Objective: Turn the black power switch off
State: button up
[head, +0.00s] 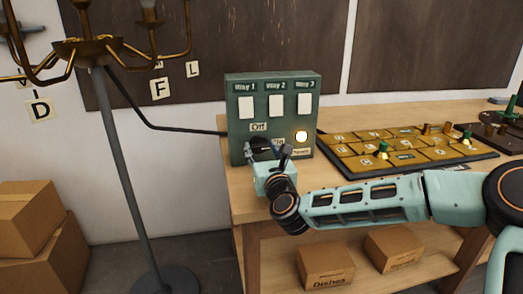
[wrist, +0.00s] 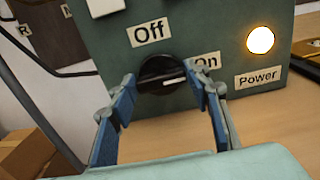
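The black power switch (wrist: 160,73) is a round knob low on the front of a green control box (head: 240,115). Its white pointer line lies nearly level and points right, towards the "On" label (wrist: 207,61). The "Off" label (wrist: 149,34) is above the knob. The power lamp (wrist: 260,40) glows above the "Power" label. My gripper (wrist: 162,84) is open, with one blue-padded finger on each side of the knob. I cannot tell whether the pads touch it. In the head view the switch (head: 261,142) is partly hidden by my gripper (head: 262,154).
The box stands on a wooden table (head: 240,200). A yellow-tiled board (head: 400,148) lies to its right. A black cable (head: 170,128) runs from the box to a brass lamp stand (head: 125,170) at left. Cardboard boxes (head: 325,266) sit on the lower shelf.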

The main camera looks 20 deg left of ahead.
jog(key=c, duration=0.5)
jog(key=shift+o, duration=0.2)
jog(key=shift+n, duration=0.4)
jog(key=n+b, duration=0.1)
jog(key=n, duration=0.3)
jog(key=shift+s+a+f+n, duration=0.1)
jog(key=shift+n, duration=0.2)
jog(key=n+b, duration=0.1)
jog(key=n, duration=0.2)
jog(key=shift+n+b, duration=0.3)
jog(key=shift+b, duration=0.05)
jog(key=n+b, duration=0.2)
jog(key=n, duration=0.3)
jog(key=shift+a+f, duration=0.1)
jog(key=shift+f, duration=0.05)
jog(key=shift+n+b, duration=1.25)
jog(key=shift+n, duration=0.75)
